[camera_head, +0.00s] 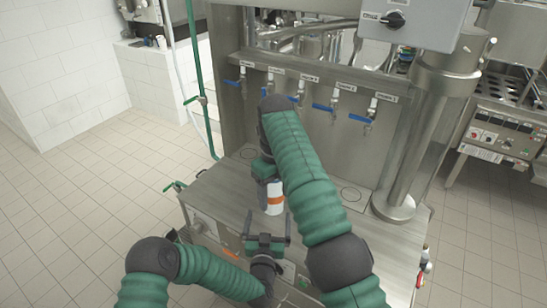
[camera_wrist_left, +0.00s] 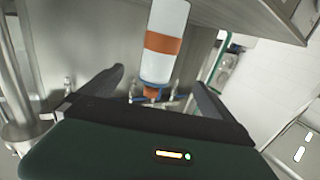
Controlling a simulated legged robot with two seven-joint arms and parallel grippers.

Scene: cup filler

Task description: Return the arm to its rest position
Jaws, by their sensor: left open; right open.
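My left gripper (camera_head: 267,224) is open over the front part of the steel counter, its two dark fingers spread and pointing away from me. A white bottle-like container with orange bands (camera_head: 274,198) is just beyond these fingers. In the left wrist view the container (camera_wrist_left: 161,58) shows beyond the open, empty jaws, with a blue ring and an orange narrow end. My right arm arches over the counter, and its gripper (camera_head: 264,170) is beside the container, partly hidden by the arm. I cannot tell whether it touches the container.
A row of taps with blue handles (camera_head: 322,107) lines the steel panel behind. A steel column (camera_head: 410,150) stands right of my right arm. A green pipe (camera_head: 200,90) runs down at left. Tiled floor (camera_head: 80,220) lies open at left.

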